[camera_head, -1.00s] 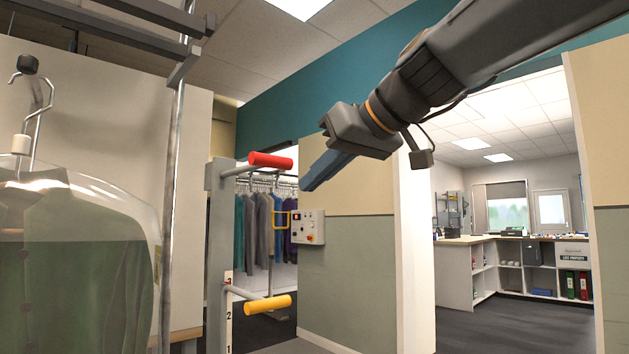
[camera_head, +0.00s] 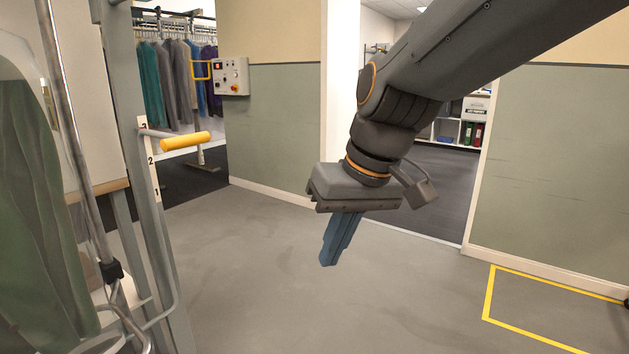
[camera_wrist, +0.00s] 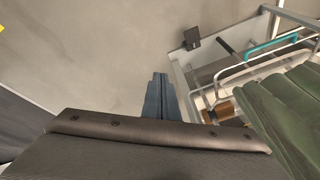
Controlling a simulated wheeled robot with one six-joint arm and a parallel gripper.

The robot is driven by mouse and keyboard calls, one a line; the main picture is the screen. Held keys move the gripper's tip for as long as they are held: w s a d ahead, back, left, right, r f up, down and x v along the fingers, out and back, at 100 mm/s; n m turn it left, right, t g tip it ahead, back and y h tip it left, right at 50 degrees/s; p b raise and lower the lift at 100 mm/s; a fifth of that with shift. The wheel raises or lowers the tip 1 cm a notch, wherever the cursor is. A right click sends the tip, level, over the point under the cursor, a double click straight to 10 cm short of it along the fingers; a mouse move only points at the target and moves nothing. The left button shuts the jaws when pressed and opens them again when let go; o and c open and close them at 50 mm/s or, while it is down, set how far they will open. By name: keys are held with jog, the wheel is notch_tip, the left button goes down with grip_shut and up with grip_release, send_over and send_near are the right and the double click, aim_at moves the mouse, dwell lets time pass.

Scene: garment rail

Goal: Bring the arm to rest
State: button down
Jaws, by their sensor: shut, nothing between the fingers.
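My gripper (camera_head: 328,262) hangs from my arm in the middle of the head view, its blue fingers pointing down over bare grey floor. The fingers are together and hold nothing. In the wrist view the closed fingers of my gripper (camera_wrist: 159,78) show at the centre, above the dark gripper body. Nothing touches the fingers in either view.
A metal rail frame with a yellow-ended bar (camera_head: 186,141) and a green garment (camera_head: 35,210) stand at the left. The garment (camera_wrist: 290,105) is at the right in the wrist view. A control box (camera_head: 231,76) is on the wall. Yellow tape (camera_head: 487,293) marks floor at right.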

jog(key=s+d+f+m+g+h, duration=0.2)
jog(key=s+d+f+g+h, duration=0.1)
jog(key=s+d+f, duration=0.7)
jog(key=d+r+m+p, duration=0.2)
jog(key=d+r+p, duration=0.4)
jog(key=p, duration=0.9)
jog(key=shift+d+r+m, duration=0.25)
jog(key=shift+r+m, duration=0.05)
jog(key=shift+r, duration=0.45)
jog(key=shift+a, duration=0.1)
